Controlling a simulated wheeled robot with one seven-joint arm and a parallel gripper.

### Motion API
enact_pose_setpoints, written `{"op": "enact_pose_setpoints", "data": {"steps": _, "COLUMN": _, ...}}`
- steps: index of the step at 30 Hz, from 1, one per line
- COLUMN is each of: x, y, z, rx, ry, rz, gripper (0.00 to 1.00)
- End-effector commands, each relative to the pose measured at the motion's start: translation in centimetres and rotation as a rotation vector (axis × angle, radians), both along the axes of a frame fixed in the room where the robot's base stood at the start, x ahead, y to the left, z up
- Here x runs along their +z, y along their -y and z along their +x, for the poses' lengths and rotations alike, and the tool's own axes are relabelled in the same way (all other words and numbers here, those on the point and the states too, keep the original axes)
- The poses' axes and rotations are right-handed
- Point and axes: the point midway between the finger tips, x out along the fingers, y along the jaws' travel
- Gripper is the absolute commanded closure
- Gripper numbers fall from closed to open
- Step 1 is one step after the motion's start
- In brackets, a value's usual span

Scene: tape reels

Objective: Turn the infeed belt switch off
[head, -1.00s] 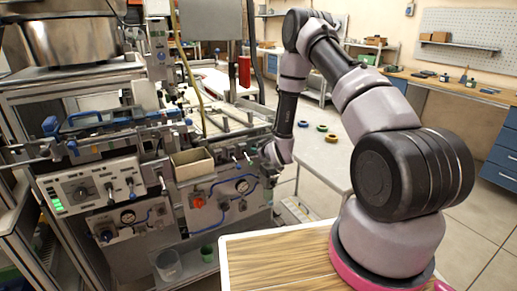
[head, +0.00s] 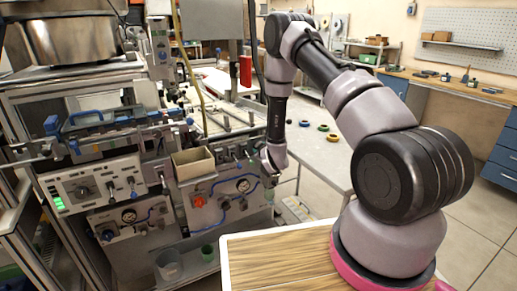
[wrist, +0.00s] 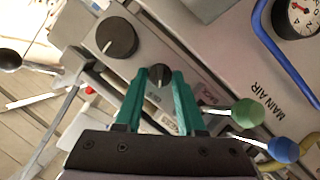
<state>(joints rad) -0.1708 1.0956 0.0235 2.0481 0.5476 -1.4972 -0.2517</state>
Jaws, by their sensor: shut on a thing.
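A small black knob (wrist: 160,74) sits on the grey panel strip in the wrist view. My gripper (wrist: 160,80) has its two teal fingers closed around this knob, one on each side. A small label near the right finger is too blurred to read, so I cannot tell whether the knob is marked as the infeed belt switch. In the head view my gripper (head: 268,170) is at the right end of the machine's front panel, and the knob is hidden there.
A larger black dial (wrist: 117,37) is beside the knob. Green (wrist: 247,112) and blue (wrist: 283,149) ball-ended levers stand close to the right finger. A black ball lever (wrist: 9,59) is at the left. A beige bin (head: 193,163) stands left of my arm.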

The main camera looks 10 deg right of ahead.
Motion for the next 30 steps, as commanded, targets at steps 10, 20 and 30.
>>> {"op": "enact_pose_setpoints", "data": {"steps": 10, "x": -0.1, "y": 0.0, "z": -0.1, "rx": -0.001, "ry": -0.002, "rz": 0.001, "gripper": 0.31}}
{"op": "enact_pose_setpoints", "data": {"steps": 20, "x": 0.4, "y": 0.1, "z": -1.5, "rx": 0.001, "ry": -0.002, "rz": 0.001, "gripper": 0.31}}
{"op": "enact_pose_setpoints", "data": {"steps": 30, "x": 2.4, "y": 0.6, "z": -7.8, "rx": 0.0, "ry": -0.004, "rz": 0.0, "gripper": 0.31}}
